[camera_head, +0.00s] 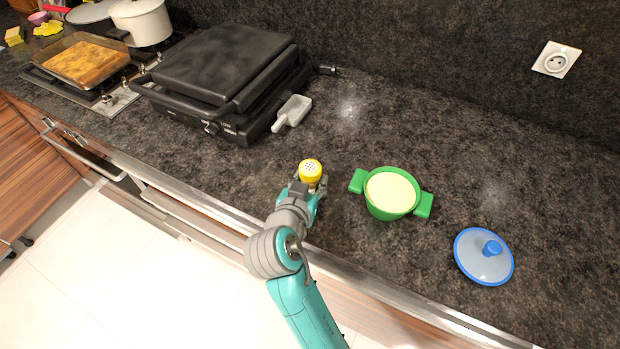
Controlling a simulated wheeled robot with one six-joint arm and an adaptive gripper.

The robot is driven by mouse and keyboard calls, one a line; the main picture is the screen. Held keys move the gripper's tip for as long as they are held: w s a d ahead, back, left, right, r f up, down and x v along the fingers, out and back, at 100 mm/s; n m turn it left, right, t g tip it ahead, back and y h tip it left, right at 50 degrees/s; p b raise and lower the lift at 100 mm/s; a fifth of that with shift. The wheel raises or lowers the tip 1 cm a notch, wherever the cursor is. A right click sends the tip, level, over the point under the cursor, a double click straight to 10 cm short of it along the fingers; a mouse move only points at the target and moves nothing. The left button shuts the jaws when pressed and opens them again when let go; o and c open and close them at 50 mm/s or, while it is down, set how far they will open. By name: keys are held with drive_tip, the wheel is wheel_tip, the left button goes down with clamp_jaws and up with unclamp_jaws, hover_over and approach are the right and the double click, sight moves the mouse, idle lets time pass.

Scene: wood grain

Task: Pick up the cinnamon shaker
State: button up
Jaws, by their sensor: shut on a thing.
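The cinnamon shaker (311,170) has a yellow top with dark holes and stands upright at the end of my arm. It is over the dark counter, left of the green pot. My gripper (310,184) is shut on the shaker. The gripper and wrist hide the shaker's lower part, so I cannot tell whether its base touches the counter.
A green pot (391,194) with pale contents stands just right of my gripper. A blue-rimmed lid (484,257) lies farther right. A black grill (222,76) and a white scoop (291,112) are behind left. The counter's metal front edge runs under my arm.

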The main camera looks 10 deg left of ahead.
drive_tip(key=shift+r, duration=5.95)
drive_tip(key=shift+r, duration=0.1)
drive_tip(key=shift+r, duration=1.2)
drive_tip(key=shift+r, duration=1.25)
drive_tip(key=shift+f, duration=0.1)
